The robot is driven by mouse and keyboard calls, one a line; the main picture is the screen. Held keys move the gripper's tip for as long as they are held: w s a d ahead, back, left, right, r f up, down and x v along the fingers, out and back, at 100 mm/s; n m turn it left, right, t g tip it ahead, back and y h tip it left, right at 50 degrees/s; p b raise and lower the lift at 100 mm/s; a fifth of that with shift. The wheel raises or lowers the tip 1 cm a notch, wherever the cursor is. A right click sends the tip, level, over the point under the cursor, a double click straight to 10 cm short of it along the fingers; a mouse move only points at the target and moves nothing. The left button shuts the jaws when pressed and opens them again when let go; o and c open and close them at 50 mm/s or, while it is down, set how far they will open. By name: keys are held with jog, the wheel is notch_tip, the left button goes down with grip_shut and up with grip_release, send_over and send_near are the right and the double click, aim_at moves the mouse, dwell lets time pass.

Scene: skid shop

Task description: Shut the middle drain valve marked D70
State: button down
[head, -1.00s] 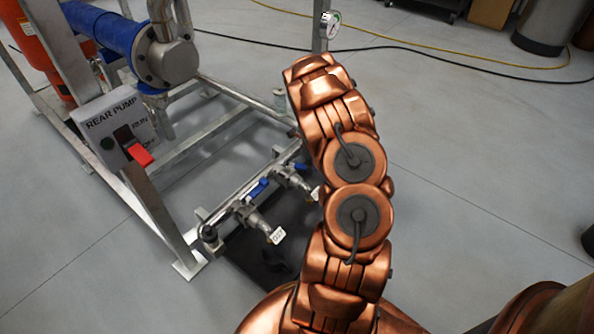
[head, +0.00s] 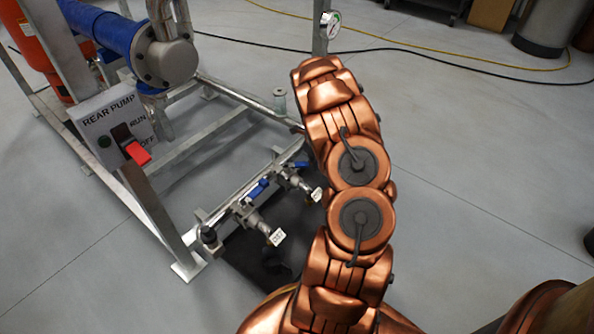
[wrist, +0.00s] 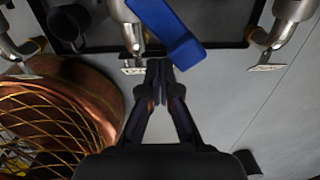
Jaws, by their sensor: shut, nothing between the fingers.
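A row of drain valves with blue levers sits on a low pipe of the skid; two show in the head view, the nearer (head: 255,218) and the farther (head: 294,179), with white tags. My arm covers the area to their right. In the wrist view the middle valve (wrist: 131,32) has a hanging tag (wrist: 133,69), too small to read. Its blue lever (wrist: 168,32) slants down to the right across the view. My gripper (wrist: 160,66) is shut and empty, its fingertips just below the lever; contact cannot be told. The head view hides my gripper behind the arm.
Neighbouring valve outlets stand left (wrist: 14,40) and right (wrist: 283,25) in the wrist view. A dark tray (head: 255,255) lies under the valves. A REAR PUMP switch box (head: 115,125) is on the frame post. Open grey floor lies right of my arm.

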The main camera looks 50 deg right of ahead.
jog(key=shift+w+d+b, duration=0.6)
jog(key=shift+d+b, duration=0.15)
jog(key=shift+d, duration=0.2)
jog(key=shift+w, duration=0.1)
jog(key=shift+w+d+f+b, duration=0.15)
jog(key=shift+w+d+b, duration=0.1)
jog(key=shift+b, duration=0.05)
jog(key=shift+w+d+b, duration=0.3)
jog(key=shift+w+d, duration=0.15)
jog(key=shift+d, duration=0.1)
